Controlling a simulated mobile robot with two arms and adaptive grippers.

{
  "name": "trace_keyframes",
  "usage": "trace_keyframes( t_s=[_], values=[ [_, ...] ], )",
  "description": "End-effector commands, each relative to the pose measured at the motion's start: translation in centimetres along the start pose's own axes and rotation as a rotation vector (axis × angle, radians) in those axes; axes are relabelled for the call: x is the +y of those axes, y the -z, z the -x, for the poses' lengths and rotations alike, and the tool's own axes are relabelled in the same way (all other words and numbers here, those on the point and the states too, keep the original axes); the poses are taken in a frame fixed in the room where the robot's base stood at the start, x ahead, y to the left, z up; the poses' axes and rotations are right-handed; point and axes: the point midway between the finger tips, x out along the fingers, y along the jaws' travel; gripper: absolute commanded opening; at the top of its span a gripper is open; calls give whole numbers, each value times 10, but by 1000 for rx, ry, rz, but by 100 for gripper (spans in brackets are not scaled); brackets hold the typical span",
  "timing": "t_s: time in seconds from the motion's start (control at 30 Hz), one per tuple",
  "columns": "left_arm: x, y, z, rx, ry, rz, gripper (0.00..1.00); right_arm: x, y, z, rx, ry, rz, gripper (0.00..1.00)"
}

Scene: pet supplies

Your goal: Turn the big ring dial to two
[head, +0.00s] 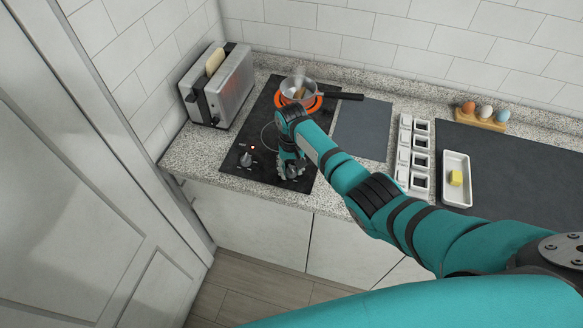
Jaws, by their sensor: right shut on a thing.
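The black cooktop (237,176) is set in the speckled counter. One dial (246,160) shows at its front left, with a small red light (252,147) behind it. My right gripper (291,172) points down at the front right of the cooktop. It is shut on a dial there, which the fingers hide almost wholly, so its setting cannot be read. The rear ring (313,104) glows orange under a small pan (309,91). The front ring (265,140) is dark and partly covered by my gripper. My left gripper is not in view.
A toaster (222,88) with bread stands left of the cooktop. The pan's black handle (345,96) points right. To the right are a dark board (364,128), small white dishes (404,138), a butter dish (457,190) and an egg holder (482,122).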

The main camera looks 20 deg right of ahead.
Motion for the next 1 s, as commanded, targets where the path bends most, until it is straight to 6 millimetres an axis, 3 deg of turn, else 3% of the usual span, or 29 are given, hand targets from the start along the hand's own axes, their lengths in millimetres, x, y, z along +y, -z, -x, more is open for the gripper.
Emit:
trace_keyframes(
  t_s=[0.63, 0.67, 0.7, 0.8, 1.0],
  values=[
    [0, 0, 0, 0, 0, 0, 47, -1, 1, 1, 3, 2, -47, 1],
    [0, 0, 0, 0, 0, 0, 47, -1, 1, 1, 3, 2, -47, 37],
    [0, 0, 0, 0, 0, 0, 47, 0, 1, 1, 3, 2, -47, 42],
    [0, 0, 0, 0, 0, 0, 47, 0, 1, 1, 2, 1, -46, 55],
    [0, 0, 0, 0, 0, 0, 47, 0, 0, 0, 1, 1, -46, 56]
  ],
)
